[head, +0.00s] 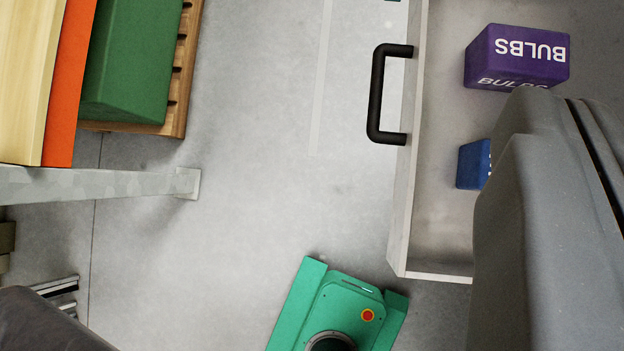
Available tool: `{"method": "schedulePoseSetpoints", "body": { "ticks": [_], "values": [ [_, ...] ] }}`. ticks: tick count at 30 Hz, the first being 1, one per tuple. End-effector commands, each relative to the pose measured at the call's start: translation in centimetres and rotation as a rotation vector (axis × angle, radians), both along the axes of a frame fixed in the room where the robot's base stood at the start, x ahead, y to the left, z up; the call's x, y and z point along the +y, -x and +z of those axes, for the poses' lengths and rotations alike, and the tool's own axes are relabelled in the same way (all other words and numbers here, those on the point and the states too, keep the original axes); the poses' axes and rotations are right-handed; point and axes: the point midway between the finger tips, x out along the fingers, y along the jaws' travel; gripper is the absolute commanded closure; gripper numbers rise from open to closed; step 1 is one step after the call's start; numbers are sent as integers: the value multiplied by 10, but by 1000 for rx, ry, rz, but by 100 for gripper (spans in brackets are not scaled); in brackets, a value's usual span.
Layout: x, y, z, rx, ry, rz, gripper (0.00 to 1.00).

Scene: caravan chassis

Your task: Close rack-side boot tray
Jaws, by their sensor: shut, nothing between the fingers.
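A pale grey tray (401,205) stands pulled out on the right side of the head view. A black bar handle (377,95) is fixed to its left-facing front. Inside the tray lie a purple box (516,57) marked BULBS and a smaller blue box (472,165). A large grey body, which looks like part of my arm, covers the tray's lower right part, so its back end is hidden. I cannot see my gripper in this view, and nothing is seen touching the handle.
At upper left stand a wooden slatted rack (180,75), a green block (130,60) and an orange panel (68,75). A metal beam (95,185) ends in a foot plate below them. The concrete floor (270,180) between rack and tray is clear.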

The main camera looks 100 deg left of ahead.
Motion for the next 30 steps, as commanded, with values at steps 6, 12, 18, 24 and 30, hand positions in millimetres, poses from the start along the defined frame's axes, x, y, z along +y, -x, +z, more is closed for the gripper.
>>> {"method": "schedulePoseSetpoints", "body": {
  "ticks": [6,12,18,24,30],
  "values": [
    [63,4,-94,175,134,43,100],
    [96,24,-159,273,230,71,100],
    [106,35,-185,307,270,81,100],
    [102,26,-201,311,272,81,100],
    [94,10,-229,312,272,79,100]
  ]
}}
